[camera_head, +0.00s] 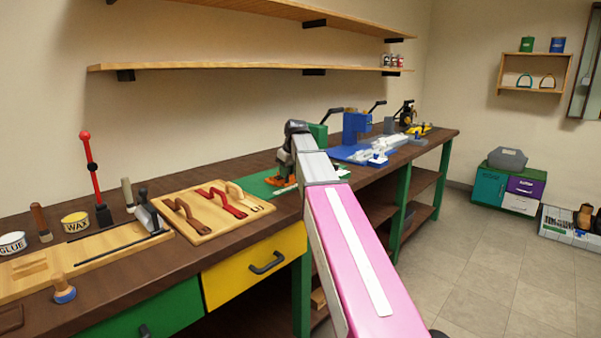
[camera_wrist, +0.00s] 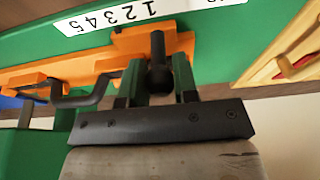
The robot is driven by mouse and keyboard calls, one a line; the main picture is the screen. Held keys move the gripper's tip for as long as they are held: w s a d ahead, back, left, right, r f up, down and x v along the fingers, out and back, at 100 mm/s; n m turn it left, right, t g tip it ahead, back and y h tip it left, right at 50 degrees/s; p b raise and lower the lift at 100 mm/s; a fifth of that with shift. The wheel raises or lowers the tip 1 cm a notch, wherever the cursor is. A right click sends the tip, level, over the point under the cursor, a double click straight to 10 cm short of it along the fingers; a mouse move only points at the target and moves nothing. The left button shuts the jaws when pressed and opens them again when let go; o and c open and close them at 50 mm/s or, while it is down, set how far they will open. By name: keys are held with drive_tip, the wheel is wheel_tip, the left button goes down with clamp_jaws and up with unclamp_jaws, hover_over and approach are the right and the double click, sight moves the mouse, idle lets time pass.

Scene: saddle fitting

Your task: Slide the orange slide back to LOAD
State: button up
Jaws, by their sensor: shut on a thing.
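The orange slide (camera_wrist: 75,70) lies along a green base in the wrist view, and a piece of it also shows in the head view (camera_head: 283,181). A dark round-ended knob (camera_wrist: 159,78) stands up from the slide. My gripper (camera_wrist: 160,65) has its two fingers on either side of this knob and is shut on it. A white scale strip (camera_wrist: 130,13) with the numbers 1 to 5 runs along the green base above the slide. No LOAD mark can be read in either view. In the head view my arm hides much of the green station.
A wooden board (camera_head: 207,231) with strap-like pieces lies left of the green base (camera_head: 262,182). A blue press (camera_head: 356,127) stands farther right on the dark workbench (camera_head: 288,211). A red-handled lever (camera_head: 91,165) rises at the left. Shelves (camera_head: 240,66) hang above.

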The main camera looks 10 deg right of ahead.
drive_tip(key=shift+s+a, duration=0.35)
drive_tip(key=shift+a, duration=0.2)
drive_tip(key=shift+s+a, duration=0.95)
drive_tip(key=shift+a, duration=0.4)
drive_tip(key=shift+s+a, duration=0.9)
drive_tip(key=shift+a, duration=0.5)
drive_tip(key=shift+s+a, duration=0.95)
drive_tip(key=shift+a, duration=0.4)
drive_tip(key=shift+o, duration=1.2)
drive_tip(key=shift+s+a, duration=0.15)
drive_tip(key=shift+a, duration=0.1)
drive_tip(key=shift+o, duration=0.2)
drive_tip(key=o, duration=0.4)
drive_tip(key=shift+r, duration=0.1)
